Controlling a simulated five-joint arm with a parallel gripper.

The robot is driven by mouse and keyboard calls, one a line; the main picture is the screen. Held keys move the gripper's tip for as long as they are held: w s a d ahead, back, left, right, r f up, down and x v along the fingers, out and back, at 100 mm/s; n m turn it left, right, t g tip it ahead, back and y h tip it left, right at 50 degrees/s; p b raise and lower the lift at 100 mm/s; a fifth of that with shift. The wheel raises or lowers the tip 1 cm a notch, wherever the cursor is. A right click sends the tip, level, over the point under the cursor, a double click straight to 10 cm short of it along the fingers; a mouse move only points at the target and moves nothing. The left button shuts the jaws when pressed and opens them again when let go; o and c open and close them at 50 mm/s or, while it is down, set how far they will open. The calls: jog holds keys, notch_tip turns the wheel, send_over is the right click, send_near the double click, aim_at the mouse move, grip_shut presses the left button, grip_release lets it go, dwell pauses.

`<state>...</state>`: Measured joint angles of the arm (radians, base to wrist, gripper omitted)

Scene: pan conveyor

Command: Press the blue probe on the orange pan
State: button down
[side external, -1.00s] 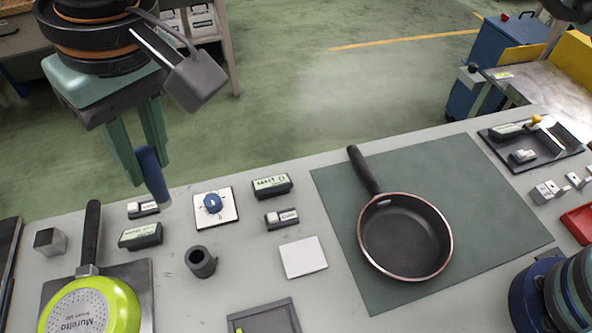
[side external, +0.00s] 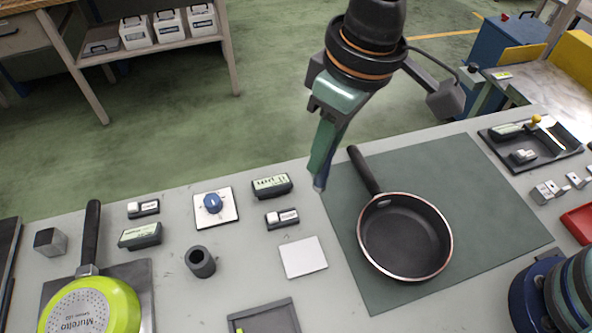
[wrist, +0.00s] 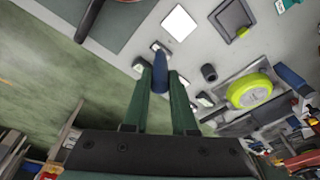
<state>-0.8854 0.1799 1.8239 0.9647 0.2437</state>
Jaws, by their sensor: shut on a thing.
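The pan (side external: 405,237) has a dark inside and a copper-orange rim. It lies upright on a dark green mat (side external: 480,190), its black handle pointing to the back left in the side view. My gripper (side external: 323,163) is shut on the blue probe (side external: 319,182) and holds it tip down in the air, left of the pan's handle. In the wrist view, the probe (wrist: 160,84) stands between the two green fingers of my gripper (wrist: 159,76). There the pan's dark handle (wrist: 89,20) shows at the top left.
A lime-green pan (side external: 90,308) lies upside down at the front left. A blue dial (side external: 213,203), small labelled displays (side external: 272,186), a dark ring-shaped holder (side external: 200,261) and a white square (side external: 303,257) sit between. A dark tray (side external: 530,143) is at the back right.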

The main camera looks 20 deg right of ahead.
jog(key=s+d+f, duration=0.3)
jog(key=d, duration=0.4)
jog(key=s+d+f, duration=0.3)
jog(key=d+f, duration=0.1)
jog(key=d, duration=0.2)
jog(key=shift+s+d+f, duration=0.1)
jog(key=shift+s+f, duration=0.05)
jog(key=shift+f, duration=1.35)
jog(key=shift+s+d+f, duration=0.1)
jog(key=shift+f, duration=1.4)
jog(key=shift+f, duration=0.5)
jog(key=shift+r, duration=0.1)
notch_tip(320, 180, up, 7)
